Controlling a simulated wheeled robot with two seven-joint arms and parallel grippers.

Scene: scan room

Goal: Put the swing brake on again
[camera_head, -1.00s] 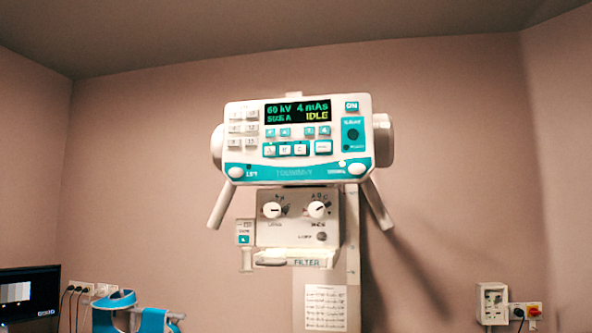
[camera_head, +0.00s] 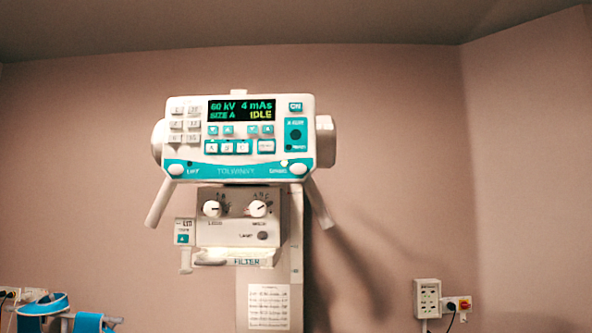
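The tube-head control panel (camera_head: 238,172) is in the upper middle of the head view, white and teal. Its display (camera_head: 242,109) reads 60 kV, 4 mAs, SIZE A, IDLE. A round white button (camera_head: 298,169) sits at the panel's lower right, beside a label that seems to read SWING. A small light (camera_head: 284,162) next to it looks pale and lit. A matching white button (camera_head: 176,170) is at the lower left by a label like LIFT; the small light there (camera_head: 189,163) is dark. Neither of my grippers is in view.
Two grey handles (camera_head: 158,204) (camera_head: 318,204) slant down from the head's sides. Below the panel is a collimator box (camera_head: 240,228) with two knobs and a FILTER tray. A wall socket box (camera_head: 427,298) is at lower right. Blue straps (camera_head: 42,312) are at lower left.

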